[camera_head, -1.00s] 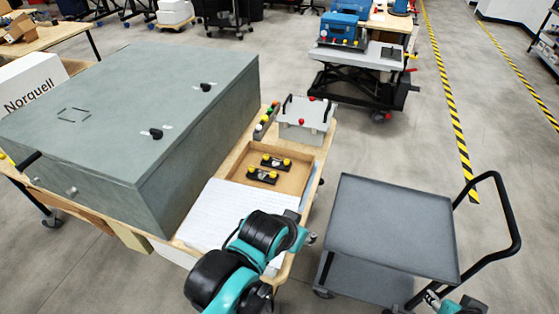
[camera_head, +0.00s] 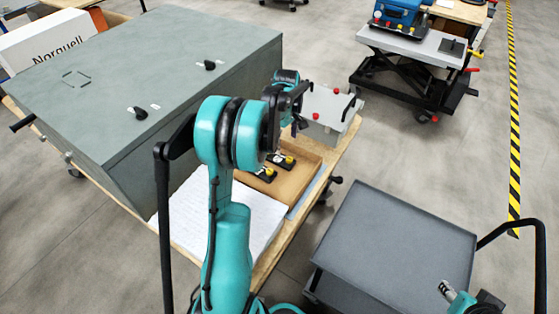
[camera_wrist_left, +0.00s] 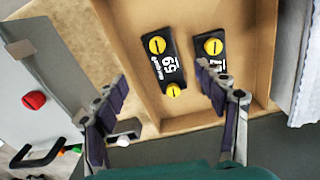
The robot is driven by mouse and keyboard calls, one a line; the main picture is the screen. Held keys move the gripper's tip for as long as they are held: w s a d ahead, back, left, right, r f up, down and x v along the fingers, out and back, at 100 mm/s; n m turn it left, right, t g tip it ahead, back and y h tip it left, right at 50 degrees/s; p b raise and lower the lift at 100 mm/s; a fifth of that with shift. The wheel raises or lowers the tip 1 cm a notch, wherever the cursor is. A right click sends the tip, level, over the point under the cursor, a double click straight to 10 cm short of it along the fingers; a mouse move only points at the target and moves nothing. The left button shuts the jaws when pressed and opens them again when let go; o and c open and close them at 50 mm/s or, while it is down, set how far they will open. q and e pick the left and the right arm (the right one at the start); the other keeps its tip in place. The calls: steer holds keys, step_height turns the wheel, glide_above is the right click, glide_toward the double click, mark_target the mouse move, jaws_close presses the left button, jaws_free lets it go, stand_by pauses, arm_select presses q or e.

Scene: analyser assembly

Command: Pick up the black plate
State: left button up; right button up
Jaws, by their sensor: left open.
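Two black plates with yellow knobs lie in the shallow wooden tray. One black plate (camera_head: 263,174), marked 59 in the left wrist view (camera_wrist_left: 165,68), lies beside the second black plate (camera_head: 281,161), which also shows in the left wrist view (camera_wrist_left: 208,62). My left gripper (camera_head: 298,120) is over the work table near the tray's far end. In the left wrist view its open, empty fingers (camera_wrist_left: 162,78) straddle part of the 59 plate in the picture, with the right finger covering part of the second plate. Contact cannot be told. Part of my right arm shows at the lower right; its jaws are unclear.
A large grey cabinet (camera_head: 110,70) is at left. A grey cart (camera_head: 400,235) stands at right.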

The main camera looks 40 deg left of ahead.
mark_target(281, 159)
arm_select(q)
steer(key=shift+a+f+n, duration=0.6)
steer(key=shift+a+f, duration=0.6)
step_height(281, 159, down, 3)
steer(key=shift+r+b, duration=0.1)
steer(key=shift+b, duration=0.5)
step_height(281, 159, down, 5)
steer(key=b, duration=0.2)
steer(key=shift+d+b, duration=0.1)
steer(key=shift+b, duration=0.2)
steer(key=shift+c, duration=1.3)
steer(key=c, duration=1.1)
